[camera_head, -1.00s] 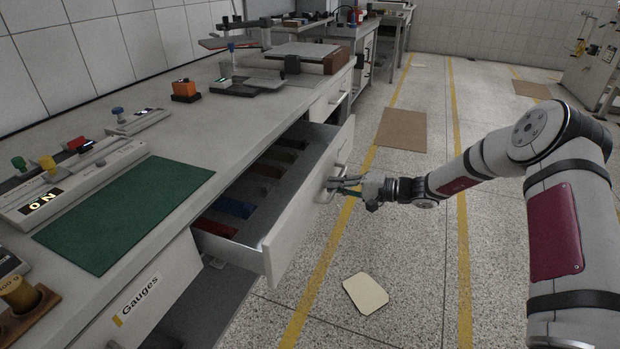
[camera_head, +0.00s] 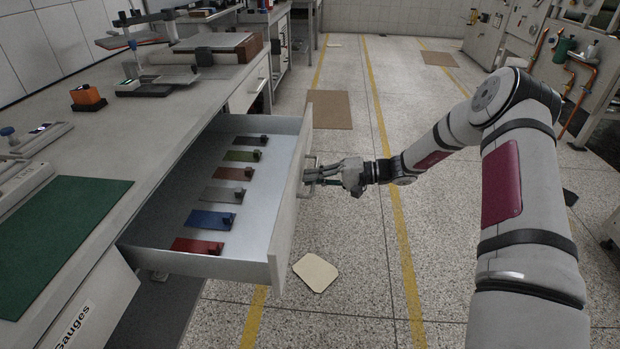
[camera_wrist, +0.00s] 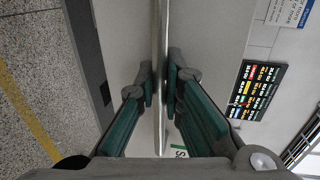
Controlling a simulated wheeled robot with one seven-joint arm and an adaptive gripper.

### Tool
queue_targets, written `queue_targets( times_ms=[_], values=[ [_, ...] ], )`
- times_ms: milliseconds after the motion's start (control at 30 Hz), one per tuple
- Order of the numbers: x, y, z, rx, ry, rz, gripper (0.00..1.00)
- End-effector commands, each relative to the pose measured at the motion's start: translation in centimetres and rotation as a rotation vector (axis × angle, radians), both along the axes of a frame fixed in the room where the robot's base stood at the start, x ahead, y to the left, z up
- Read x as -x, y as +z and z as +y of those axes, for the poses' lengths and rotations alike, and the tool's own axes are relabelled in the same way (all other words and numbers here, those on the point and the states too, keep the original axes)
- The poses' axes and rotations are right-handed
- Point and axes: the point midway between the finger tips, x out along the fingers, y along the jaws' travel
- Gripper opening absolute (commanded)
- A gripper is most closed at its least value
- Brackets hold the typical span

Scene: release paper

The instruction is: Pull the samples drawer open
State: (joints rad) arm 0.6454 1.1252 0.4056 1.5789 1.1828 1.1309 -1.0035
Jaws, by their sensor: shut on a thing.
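The samples drawer (camera_head: 287,222) stands well out from the bench, its inside open to view. Several flat coloured pieces, each with a small dark knob, lie in a row in it, such as a blue one (camera_head: 208,220) and a red one (camera_head: 192,246). My gripper (camera_head: 312,175) is at the drawer front, shut on the drawer's bar handle. In the wrist view the handle (camera_wrist: 160,60) runs between the two green-padded fingers (camera_wrist: 160,90).
A drawer marked Gauges (camera_head: 80,320) is at the lower left, shut. The bench top holds a green mat (camera_head: 60,230) and an orange block (camera_head: 88,97). A pale sheet (camera_head: 316,272) and a brown mat (camera_head: 330,108) lie on the floor.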

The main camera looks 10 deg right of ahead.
Motion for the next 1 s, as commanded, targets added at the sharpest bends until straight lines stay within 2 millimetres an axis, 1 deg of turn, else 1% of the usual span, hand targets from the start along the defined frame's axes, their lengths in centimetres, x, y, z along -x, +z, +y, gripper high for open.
queue_targets(
  times_ms=[167,200,267,300,567,667,767,833,1000],
  values=[
    [0.1,-0.1,0.0,0.001,0.001,0.002,0.00],
    [0.1,-0.1,0.0,0.001,0.001,0.002,0.13],
    [0.1,-0.1,0.0,0.001,0.001,0.002,0.27],
    [0.0,-0.1,0.0,0.001,0.001,0.002,0.29],
    [0.0,0.0,0.0,0.001,0.000,0.000,0.29],
    [0.1,0.1,-0.4,0.001,-0.001,0.000,0.29],
    [0.5,0.3,-1.6,0.001,-0.003,-0.001,0.29],
    [0.9,0.5,-2.7,0.002,-0.004,-0.001,0.29],
    [2.1,1.2,-6.0,0.002,-0.004,0.000,0.29]
  ],
)
